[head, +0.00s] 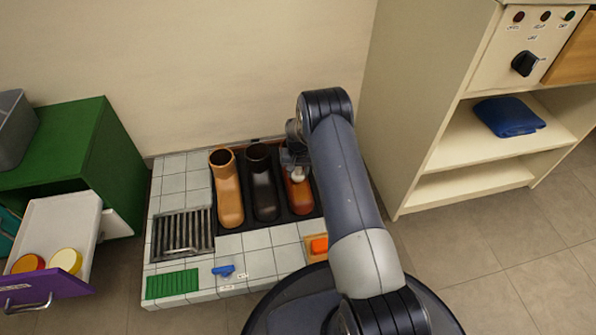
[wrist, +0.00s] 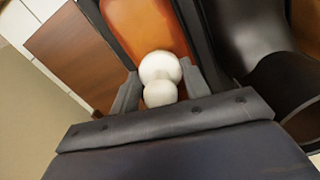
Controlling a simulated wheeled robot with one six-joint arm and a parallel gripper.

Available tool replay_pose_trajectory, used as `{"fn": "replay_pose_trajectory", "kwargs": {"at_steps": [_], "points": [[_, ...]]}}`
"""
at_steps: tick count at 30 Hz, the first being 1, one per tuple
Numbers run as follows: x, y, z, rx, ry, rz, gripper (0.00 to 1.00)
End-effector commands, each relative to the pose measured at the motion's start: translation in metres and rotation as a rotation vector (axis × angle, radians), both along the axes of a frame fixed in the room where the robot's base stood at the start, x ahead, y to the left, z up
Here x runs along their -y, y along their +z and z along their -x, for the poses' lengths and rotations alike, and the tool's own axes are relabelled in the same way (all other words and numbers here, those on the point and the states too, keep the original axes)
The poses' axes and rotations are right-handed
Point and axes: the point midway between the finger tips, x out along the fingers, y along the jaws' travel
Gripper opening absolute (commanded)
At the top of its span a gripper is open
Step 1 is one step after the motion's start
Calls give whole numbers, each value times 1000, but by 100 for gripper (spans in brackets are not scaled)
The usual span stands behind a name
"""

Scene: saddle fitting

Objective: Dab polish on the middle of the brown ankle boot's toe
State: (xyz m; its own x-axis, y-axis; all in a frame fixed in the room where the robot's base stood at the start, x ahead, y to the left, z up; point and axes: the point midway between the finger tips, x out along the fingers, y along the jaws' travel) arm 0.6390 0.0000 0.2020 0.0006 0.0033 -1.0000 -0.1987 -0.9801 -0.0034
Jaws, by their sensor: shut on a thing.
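An orange-brown boot (head: 300,197) stands at the right end of a row of three, its upper part hidden behind my gripper (head: 295,158). It also shows in the wrist view (wrist: 147,25), just beyond the fingers. My gripper is shut on a white round-headed dauber (head: 298,175), which shows between the fingers as two white balls in the wrist view (wrist: 160,68). The dauber's head is over the orange-brown boot. I cannot tell whether it touches the leather. A dark boot (head: 264,192) stands in the middle and a tan boot (head: 228,192) at the left.
The boots stand in a black tray on a white tiled platform (head: 255,240). A drain grate (head: 182,234), a green ribbed mat (head: 172,284), a blue item (head: 223,270) and an orange block (head: 319,245) lie around them. A cream cabinet (head: 425,110) rises close on the right.

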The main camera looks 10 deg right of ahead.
Motion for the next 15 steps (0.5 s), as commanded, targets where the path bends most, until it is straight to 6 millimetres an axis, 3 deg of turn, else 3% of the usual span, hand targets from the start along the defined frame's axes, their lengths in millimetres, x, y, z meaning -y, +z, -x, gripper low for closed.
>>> {"fn": "replay_pose_trajectory", "kwargs": {"at_steps": [15], "points": [[0, -11, 0, 1, 0, 0, 26]]}}
